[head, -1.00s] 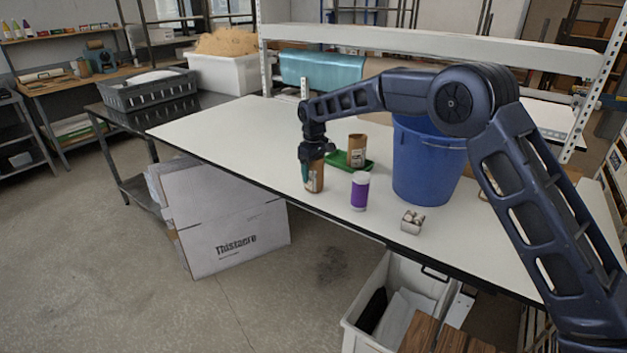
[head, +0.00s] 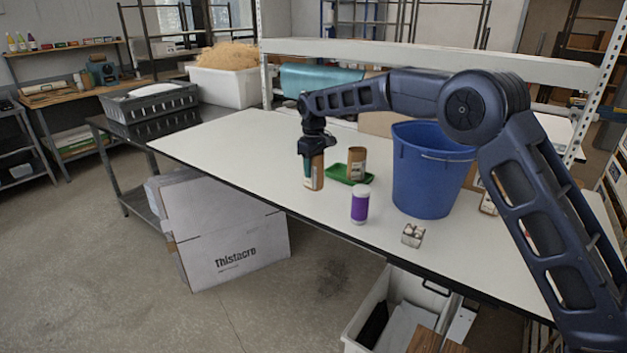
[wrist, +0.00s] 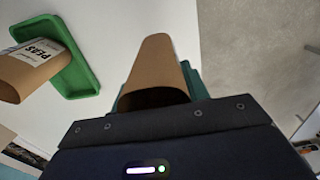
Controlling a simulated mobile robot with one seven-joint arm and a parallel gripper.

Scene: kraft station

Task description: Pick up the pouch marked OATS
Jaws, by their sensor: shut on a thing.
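My gripper (head: 313,163) is shut on a brown pouch (head: 315,176), which hangs upright and appears to be a little above the white table. In the wrist view the held pouch (wrist: 154,62) sits between my teal fingers, and its marking cannot be read. Another brown pouch (head: 356,164) stands on a small green tray (head: 338,174) just to the right of my gripper. In the wrist view this second pouch (wrist: 30,68) carries a white label reading PEAS.
A white jar with a purple band (head: 360,205) stands near the table's front edge. The white tabletop (head: 225,150) to the left is clear.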

